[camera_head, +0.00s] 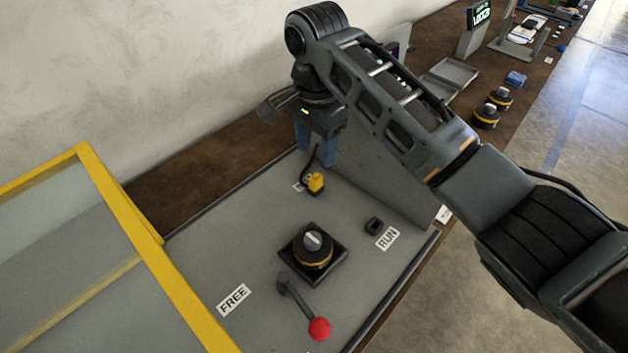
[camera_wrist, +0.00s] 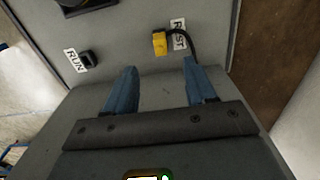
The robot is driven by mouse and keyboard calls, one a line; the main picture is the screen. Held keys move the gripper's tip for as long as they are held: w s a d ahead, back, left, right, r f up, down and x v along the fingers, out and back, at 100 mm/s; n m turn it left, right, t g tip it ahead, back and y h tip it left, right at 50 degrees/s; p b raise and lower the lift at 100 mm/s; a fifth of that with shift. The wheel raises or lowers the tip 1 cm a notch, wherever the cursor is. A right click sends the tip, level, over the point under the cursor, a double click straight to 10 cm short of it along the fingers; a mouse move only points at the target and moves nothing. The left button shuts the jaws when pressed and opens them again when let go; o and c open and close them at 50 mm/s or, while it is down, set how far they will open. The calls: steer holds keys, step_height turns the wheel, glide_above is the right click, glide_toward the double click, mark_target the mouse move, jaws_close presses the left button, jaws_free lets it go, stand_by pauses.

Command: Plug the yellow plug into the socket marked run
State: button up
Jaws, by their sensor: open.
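The yellow plug (camera_head: 316,183) sits on the grey panel by a label partly covered in the head view. In the wrist view the yellow plug (camera_wrist: 160,43), with its black cable, is beside the label REST (camera_wrist: 178,35). The run socket (camera_head: 374,226) is a small black block next to the RUN label (camera_head: 387,238); it also shows in the wrist view (camera_wrist: 87,59). My gripper (camera_head: 316,160) has blue fingers and is open and empty above the panel's far end. In the wrist view its fingertips (camera_wrist: 160,68) are apart, with the plug beyond them.
A black and yellow knob (camera_head: 313,248) on a square base stands mid-panel. A lever with a red ball (camera_head: 319,328) is in front, near the FREE label (camera_head: 233,299). A yellow-framed clear guard (camera_head: 150,260) stands at left. Other items line the brown bench (camera_head: 440,115) behind.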

mark_target(316, 177)
step_height(316, 177, down, 5)
steer(key=b, duration=0.5)
steer(key=shift+f+b, duration=0.1)
steer(key=shift+b, duration=0.3)
steer(key=shift+f, duration=1.9)
steer(key=shift+r+p, duration=0.1)
steer(key=shift+p, duration=0.95)
steer(key=shift+c, duration=0.4)
jaws_close()
steer(key=shift+r+p, duration=2.5)
steer(key=shift+r, duration=0.45)
